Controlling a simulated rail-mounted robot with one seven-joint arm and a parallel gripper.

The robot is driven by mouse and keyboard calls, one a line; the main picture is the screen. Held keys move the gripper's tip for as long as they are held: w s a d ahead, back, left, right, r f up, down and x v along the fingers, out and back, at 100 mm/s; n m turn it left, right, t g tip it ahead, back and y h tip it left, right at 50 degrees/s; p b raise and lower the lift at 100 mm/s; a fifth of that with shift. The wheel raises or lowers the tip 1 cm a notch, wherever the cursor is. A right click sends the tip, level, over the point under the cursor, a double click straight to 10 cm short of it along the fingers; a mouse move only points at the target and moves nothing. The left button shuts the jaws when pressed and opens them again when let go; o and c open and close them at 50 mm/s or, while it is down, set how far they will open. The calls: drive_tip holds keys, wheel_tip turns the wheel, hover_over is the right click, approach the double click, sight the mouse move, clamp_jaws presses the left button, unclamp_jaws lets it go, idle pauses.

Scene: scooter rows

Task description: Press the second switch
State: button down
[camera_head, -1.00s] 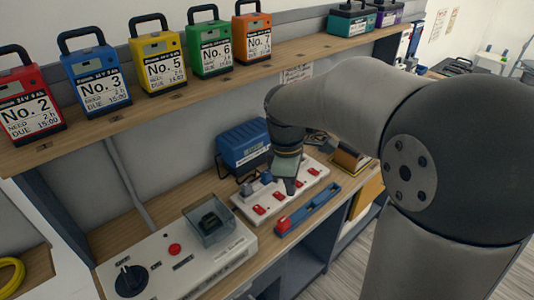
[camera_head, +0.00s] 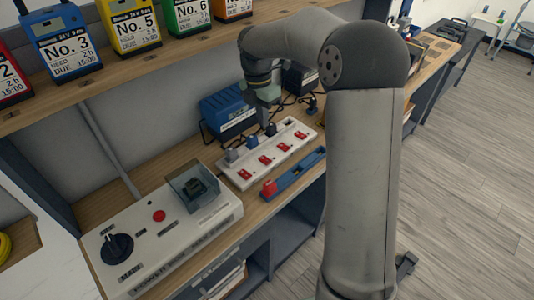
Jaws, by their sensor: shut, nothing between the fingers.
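A white power strip (camera_head: 237,178) lies on the wooden bench with a row of several red switches along its front side. Counted from the left, the first switch (camera_head: 248,170) and the second switch (camera_head: 265,160) are in clear view, as is the third (camera_head: 283,147). Whether each is pressed is too small to tell. Grey and dark plugs (camera_head: 231,155) stand in sockets behind the switches. My gripper (camera_head: 266,113) is shut and empty, pointing down over the rear side of the strip, apart from the switches. Its fingertips are small and partly blend with a plug behind the strip.
A blue box (camera_head: 228,113) stands behind the strip. A blue bar with a red end (camera_head: 293,175) lies in front. A charger panel (camera_head: 130,262) with a knob, red button and clear cover is at left. Numbered battery packs (camera_head: 62,42) line the shelf above.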

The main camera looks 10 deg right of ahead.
sight(268, 161)
drive_tip(key=f, duration=0.4)
drive_tip(key=s+f, duration=0.1)
drive_tip(key=f, duration=0.4)
drive_tip(key=d+f+p, duration=0.1)
drive_tip(key=f, duration=0.3)
drive_tip(key=shift+s+f, duration=0.2)
drive_tip(key=shift+f, duration=0.05)
drive_tip(key=shift+f, duration=0.1)
drive_tip(key=shift+s+f, duration=0.15)
drive_tip(key=shift+a, duration=0.1)
drive_tip(key=shift+w+a+r+p, duration=0.2)
drive_tip(key=shift+w+a+p, duration=0.15)
drive_tip(key=shift+w, duration=0.4)
